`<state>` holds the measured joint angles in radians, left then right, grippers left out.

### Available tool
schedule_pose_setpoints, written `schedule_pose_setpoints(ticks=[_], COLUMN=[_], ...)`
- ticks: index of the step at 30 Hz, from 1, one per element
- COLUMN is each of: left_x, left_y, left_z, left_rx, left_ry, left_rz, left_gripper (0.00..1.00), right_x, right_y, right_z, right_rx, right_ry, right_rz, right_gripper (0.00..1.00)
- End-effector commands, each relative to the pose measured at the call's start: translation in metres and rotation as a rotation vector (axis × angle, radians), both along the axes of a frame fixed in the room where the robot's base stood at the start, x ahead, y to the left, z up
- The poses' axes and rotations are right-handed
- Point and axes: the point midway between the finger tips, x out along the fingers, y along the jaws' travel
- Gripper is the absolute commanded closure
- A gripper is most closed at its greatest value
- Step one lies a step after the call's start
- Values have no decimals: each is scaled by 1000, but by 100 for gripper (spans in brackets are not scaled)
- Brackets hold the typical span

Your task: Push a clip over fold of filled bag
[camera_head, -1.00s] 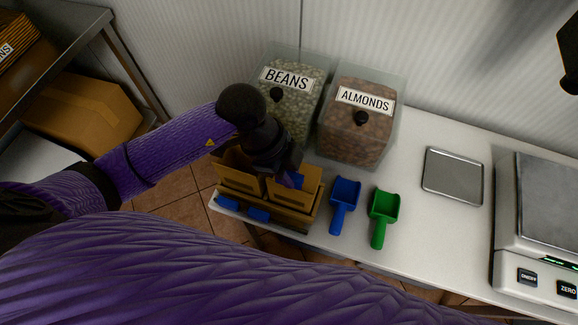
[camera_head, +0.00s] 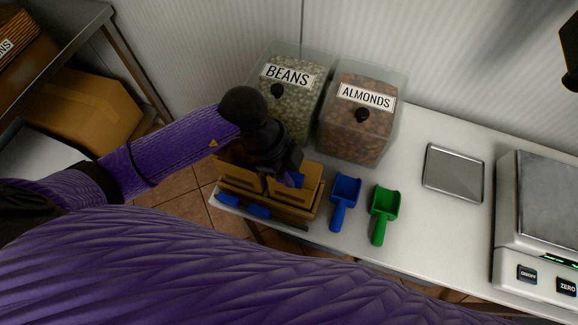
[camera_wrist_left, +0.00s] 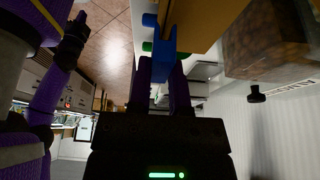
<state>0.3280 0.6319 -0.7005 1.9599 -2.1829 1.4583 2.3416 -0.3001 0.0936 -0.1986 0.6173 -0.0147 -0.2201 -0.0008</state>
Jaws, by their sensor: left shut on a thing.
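Two brown paper bags, a left one (camera_head: 240,178) and a right one (camera_head: 294,190), stand side by side in a low holder at the table's left end. My left gripper (camera_head: 291,178) is over the right bag, behind its upper edge. In the left wrist view, its purple fingers (camera_wrist_left: 160,88) are shut on a blue clip (camera_wrist_left: 163,58), whose far end is right beside a brown surface (camera_wrist_left: 205,18), seemingly the bag. I cannot tell whether the clip is over the fold. My right arm shows in the left wrist view, its gripper (camera_wrist_left: 76,28) small and dark.
Two blue pieces (camera_head: 258,212) lie at the holder's front. A blue scoop (camera_head: 345,195) and green scoop (camera_head: 383,210) lie to the right. Bins of beans (camera_head: 292,100) and almonds (camera_head: 357,125) stand behind. A metal tray (camera_head: 453,172) and scale (camera_head: 545,215) are farther right.

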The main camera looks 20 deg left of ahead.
Motion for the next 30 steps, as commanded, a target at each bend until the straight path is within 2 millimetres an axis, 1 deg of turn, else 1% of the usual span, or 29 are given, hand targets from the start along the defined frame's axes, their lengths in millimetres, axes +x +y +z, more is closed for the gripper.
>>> schedule_pose_setpoints(ticks=[11, 20, 30], left_x=[0, 0, 0], left_y=[0, 0, 0], left_z=[0, 0, -1], left_rx=[-1, -1, -1], left_ry=[0, -1, 0], left_rz=[0, -1, -1], left_gripper=[100, 100, 100], right_x=[0, 0, 0], right_y=[1, 1, 1], right_z=[0, 7, 6], right_rx=[1, 1, 1], right_ry=[0, -1, 0], right_rz=[-1, -1, -1], right_gripper=[100, 100, 100])
